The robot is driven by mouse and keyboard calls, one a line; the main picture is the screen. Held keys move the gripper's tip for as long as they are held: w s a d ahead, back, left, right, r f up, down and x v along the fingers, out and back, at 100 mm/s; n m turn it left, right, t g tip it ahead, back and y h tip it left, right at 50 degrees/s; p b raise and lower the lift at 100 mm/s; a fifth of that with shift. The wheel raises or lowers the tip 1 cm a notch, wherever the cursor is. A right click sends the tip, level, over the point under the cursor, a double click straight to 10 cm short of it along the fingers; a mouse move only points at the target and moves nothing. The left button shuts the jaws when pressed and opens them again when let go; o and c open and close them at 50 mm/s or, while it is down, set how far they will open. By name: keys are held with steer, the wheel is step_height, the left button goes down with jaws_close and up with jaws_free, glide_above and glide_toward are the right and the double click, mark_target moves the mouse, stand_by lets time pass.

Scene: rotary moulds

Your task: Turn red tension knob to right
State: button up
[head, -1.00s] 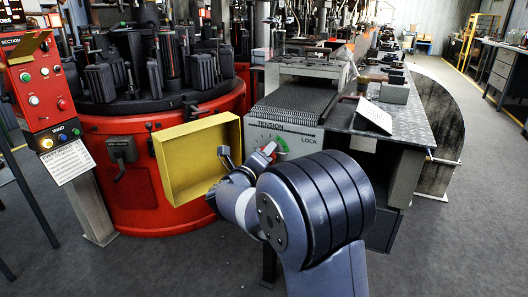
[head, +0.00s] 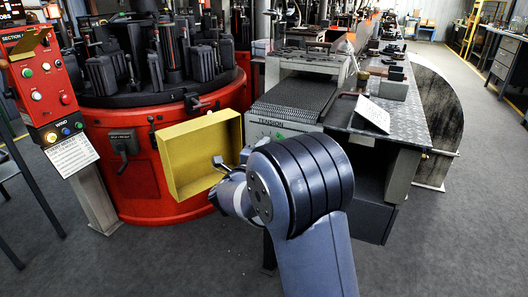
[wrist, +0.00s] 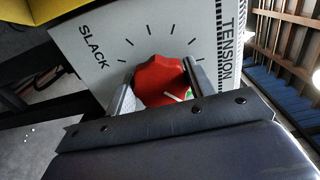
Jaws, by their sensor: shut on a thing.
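The red tension knob (wrist: 160,78) is in the wrist view, on a pale dial panel (wrist: 98,62) with tick marks and the words SLACK and TENSION. My gripper (wrist: 158,86) has one finger on each side of the knob and is shut on it. A short white mark shows on the knob's lower right, beside a bit of green on the dial. My gripper's plate hides the lower part of the dial. In the head view my arm hides the knob; only the top of the panel (head: 268,133) shows.
An open yellow box (head: 176,197) is just left of the panel, close to my gripper. Left of it is a red rotary machine (head: 130,190) with dark moulds. A metal-topped bench (head: 400,128) runs back on the right. Grey floor at the right is clear.

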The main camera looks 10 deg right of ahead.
stand_by(0.4)
steer(key=o, duration=1)
steer(key=shift+c, duration=0.2)
steer(key=p+v, duration=0.1)
steer(key=v, duration=1)
steer(key=shift+w+d, duration=0.1)
steer(key=shift+w, duration=0.05)
steer(key=b+x, duration=0.1)
steer(key=x, duration=0.9)
steer(key=shift+w+d, duration=0.25)
steer(key=shift+w, duration=0.05)
